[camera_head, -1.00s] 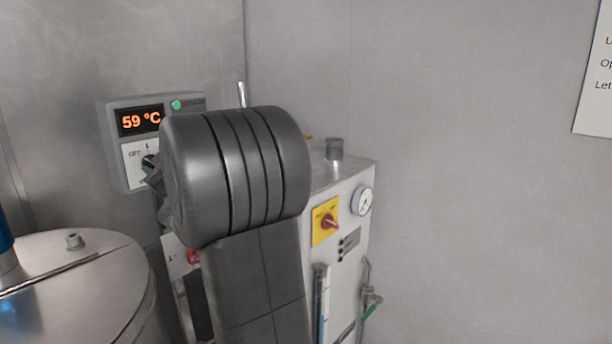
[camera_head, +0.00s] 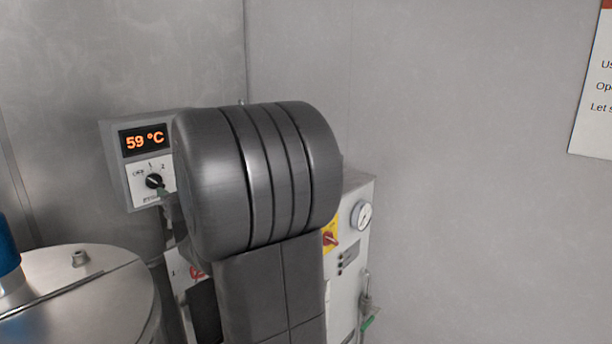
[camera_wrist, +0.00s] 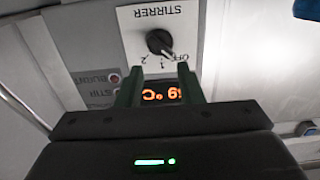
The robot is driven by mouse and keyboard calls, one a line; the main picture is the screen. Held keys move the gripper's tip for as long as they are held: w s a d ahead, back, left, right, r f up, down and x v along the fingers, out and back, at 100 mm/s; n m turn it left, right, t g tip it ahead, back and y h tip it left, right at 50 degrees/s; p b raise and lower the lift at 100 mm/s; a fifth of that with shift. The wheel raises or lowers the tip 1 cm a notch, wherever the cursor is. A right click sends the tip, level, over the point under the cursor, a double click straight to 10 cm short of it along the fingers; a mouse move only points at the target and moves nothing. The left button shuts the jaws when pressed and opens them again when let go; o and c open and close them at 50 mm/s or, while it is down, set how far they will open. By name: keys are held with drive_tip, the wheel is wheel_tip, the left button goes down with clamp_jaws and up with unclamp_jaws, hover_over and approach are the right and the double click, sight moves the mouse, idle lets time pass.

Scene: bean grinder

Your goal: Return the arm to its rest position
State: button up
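My gripper (camera_wrist: 158,76) is open and empty in the wrist view, its two green fingers apart with the orange display between them. The stirrer knob (camera_wrist: 159,42) stands beyond the fingertips, apart from them in the picture. Its pointer lies near the OFF and 1 marks; I cannot tell exactly which. In the head view, the control box (camera_head: 117,177) shows 59 °C above the black knob (camera_head: 153,181). My thick grey arm (camera_head: 265,180) fills the middle and hides most of my gripper there.
A steel vessel lid (camera_head: 75,300) with a blue part (camera_head: 7,245) is at the lower left. A white machine (camera_head: 358,185) with a gauge (camera_head: 361,214) and a yellow-backed red switch (camera_head: 330,237) stands behind my arm. The wall at right is bare except for a sign (camera_head: 595,100).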

drive_tip(key=v, duration=0.4)
drive_tip(key=shift+s+d, duration=0.1)
drive_tip(key=shift+s, duration=0.05)
drive_tip(key=shift+d, duration=0.1)
